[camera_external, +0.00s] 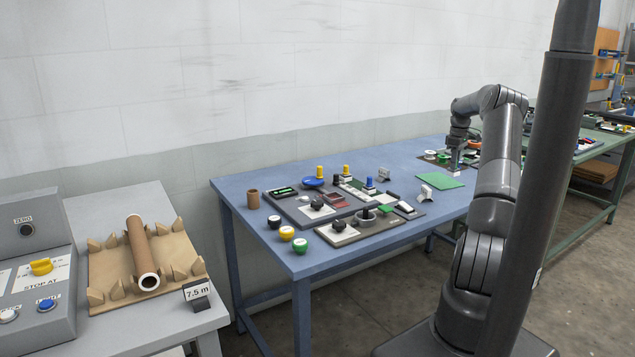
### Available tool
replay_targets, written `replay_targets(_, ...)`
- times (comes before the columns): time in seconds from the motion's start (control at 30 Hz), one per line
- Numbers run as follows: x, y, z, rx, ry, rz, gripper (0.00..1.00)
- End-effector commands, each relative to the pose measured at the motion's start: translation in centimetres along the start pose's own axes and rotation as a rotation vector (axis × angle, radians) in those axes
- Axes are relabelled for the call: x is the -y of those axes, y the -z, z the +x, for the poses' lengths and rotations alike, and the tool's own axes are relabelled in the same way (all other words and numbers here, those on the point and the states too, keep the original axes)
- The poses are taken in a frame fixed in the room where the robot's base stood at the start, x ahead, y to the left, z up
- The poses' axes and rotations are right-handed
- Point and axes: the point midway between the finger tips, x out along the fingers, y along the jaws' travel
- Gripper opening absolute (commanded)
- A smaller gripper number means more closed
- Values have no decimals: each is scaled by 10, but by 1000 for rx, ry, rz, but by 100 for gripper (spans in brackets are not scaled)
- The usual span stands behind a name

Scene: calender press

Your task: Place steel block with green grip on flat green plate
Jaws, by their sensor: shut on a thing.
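The flat green plate (440,181) lies on the blue table, right of the middle of the picture. My gripper (456,148) points down just behind the plate, near the table's back edge. It is shut on a small upright grey block, the steel block (454,162), with a bit of green at its top between the fingers. The block's lower end is close to the plate's back edge. I cannot tell whether it touches the plate or a surface. The fingers hide most of the grip.
A dark board (430,158) with round parts lies behind the plate. Grey trays (305,214) with many small parts fill the table's left half. The blue tabletop (450,205) is clear in front of the plate.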

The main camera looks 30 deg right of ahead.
Motion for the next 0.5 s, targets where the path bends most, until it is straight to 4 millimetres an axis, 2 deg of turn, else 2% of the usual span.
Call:
replay_targets(0.03, -1, 8, 5, -1, 0, -1, 0)
replay_targets(0.17, -1, 19, 10, -2, -1, 0, 0)
replay_targets(0.27, -1, 21, 15, -1, -1, 1, 0)
replay_targets(0.5, -1, 20, 47, 0, 1, 2, 0)
